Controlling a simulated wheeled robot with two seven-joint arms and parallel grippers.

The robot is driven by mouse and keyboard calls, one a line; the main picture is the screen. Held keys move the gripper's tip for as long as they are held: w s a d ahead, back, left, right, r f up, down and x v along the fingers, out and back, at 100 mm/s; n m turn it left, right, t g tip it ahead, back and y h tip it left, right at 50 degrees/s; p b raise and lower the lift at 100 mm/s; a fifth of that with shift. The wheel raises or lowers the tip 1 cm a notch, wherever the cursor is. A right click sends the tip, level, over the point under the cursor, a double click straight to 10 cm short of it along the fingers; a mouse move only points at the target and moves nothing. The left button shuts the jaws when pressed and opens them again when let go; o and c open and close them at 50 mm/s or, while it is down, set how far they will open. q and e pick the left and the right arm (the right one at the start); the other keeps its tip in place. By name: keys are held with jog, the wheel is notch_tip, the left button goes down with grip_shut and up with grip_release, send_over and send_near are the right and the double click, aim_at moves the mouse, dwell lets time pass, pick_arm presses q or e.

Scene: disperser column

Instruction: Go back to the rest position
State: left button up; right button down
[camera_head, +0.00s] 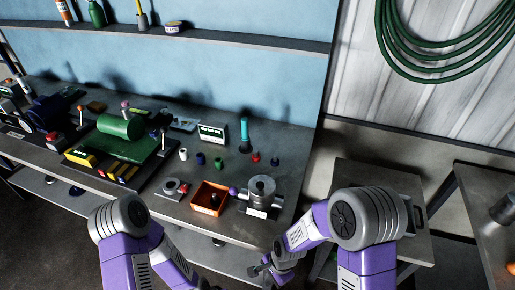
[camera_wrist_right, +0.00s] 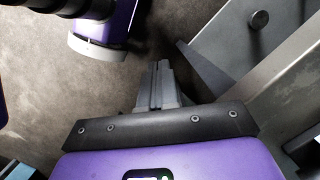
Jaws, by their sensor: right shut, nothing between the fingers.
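My right gripper (camera_head: 262,272) is low in the head view, in front of the workbench's front edge and below the tabletop. In the right wrist view its fingers (camera_wrist_right: 160,82) are together with nothing between them, above the bare floor. My left arm (camera_head: 122,225) comes in at the lower left and bends down. Its gripper is cut off by the bottom edge of the picture. Both arms are clear of the things on the bench.
The workbench (camera_head: 225,235) carries an orange bin (camera_head: 209,197), a metal cylinder device (camera_head: 262,190), a teal-topped column (camera_head: 245,134) and a green machine (camera_head: 120,127). A stool-like table (camera_head: 375,178) stands right of it. A grey metal frame (camera_wrist_right: 270,50) is close right of my right fingers.

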pick_arm(q)
notch_tip(320, 180, down, 5)
jog(key=b, duration=0.4)
jog(key=shift+s+r, duration=0.15)
jog(key=shift+r, duration=0.05)
pick_arm(e)
jog(key=s+d+f+n+y, duration=0.1)
jog(key=s+d+f+n, duration=0.1)
jog(key=f, duration=0.5)
jog(key=s+d+f+n+t, duration=0.1)
jog(key=s+d+f+n, duration=0.2)
jog(key=f+n, duration=0.3)
jog(key=shift+s+d+f+n+t+y, duration=0.3)
jog(key=shift+s+f+n+y, duration=0.1)
jog(key=shift+s+f, duration=0.25)
pick_arm(q)
jog(key=shift+c, duration=0.4)
